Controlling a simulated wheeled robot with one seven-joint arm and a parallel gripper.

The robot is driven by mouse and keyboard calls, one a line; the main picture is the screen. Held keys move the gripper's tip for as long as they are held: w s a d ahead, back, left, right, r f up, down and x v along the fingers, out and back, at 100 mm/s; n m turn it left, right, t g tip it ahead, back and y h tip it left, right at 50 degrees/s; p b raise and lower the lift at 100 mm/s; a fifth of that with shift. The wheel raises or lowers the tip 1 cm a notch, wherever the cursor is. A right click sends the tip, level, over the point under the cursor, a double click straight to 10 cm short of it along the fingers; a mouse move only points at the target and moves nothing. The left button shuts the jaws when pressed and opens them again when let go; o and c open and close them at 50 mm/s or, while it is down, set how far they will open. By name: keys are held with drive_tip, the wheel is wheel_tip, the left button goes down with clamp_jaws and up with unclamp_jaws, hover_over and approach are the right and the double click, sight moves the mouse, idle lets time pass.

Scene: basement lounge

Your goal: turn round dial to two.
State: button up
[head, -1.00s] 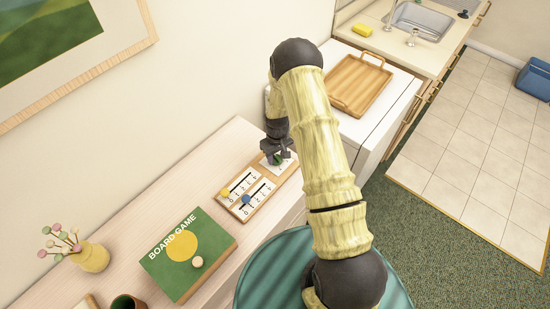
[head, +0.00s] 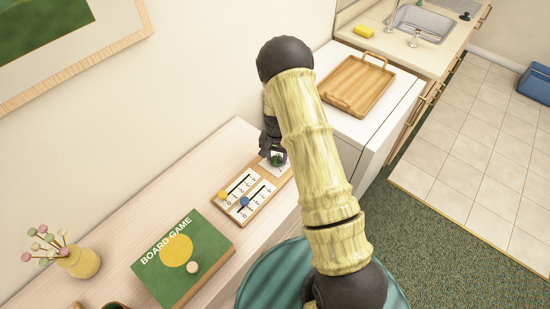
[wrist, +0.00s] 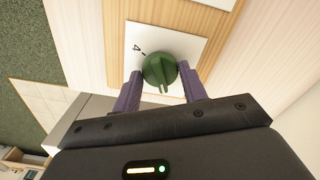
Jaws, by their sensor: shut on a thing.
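The round dial (head: 278,160) is dark green and sits on a white plate at the far end of a wooden board (head: 234,212) on the sideboard. In the wrist view the dial (wrist: 159,70) has a raised ridge pointing toward the bottom of the picture. A printed 4 shows at its upper left; the other marks around it are hidden or outside that view. My gripper (wrist: 162,84) has a purple finger on each side of the dial and is shut on it. In the head view my gripper (head: 272,147) is partly hidden behind my arm.
The board also has a yellow slider knob (head: 222,196) and a blue one (head: 244,202) on numbered scales. A green board game box (head: 165,268) and a yellow vase (head: 80,263) stand nearer. A wooden tray (head: 352,85) lies on the white unit beyond.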

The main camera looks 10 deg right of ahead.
sight(277, 158)
drive_tip(key=shift+m, duration=0.5)
drive_tip(key=shift+s, duration=0.1)
drive_tip(key=o, duration=1)
drive_tip(key=shift+c, duration=0.2)
wheel_tip(277, 158, up, 17)
drive_tip(key=b, duration=0.3)
drive_tip(key=shift+r, duration=0.15)
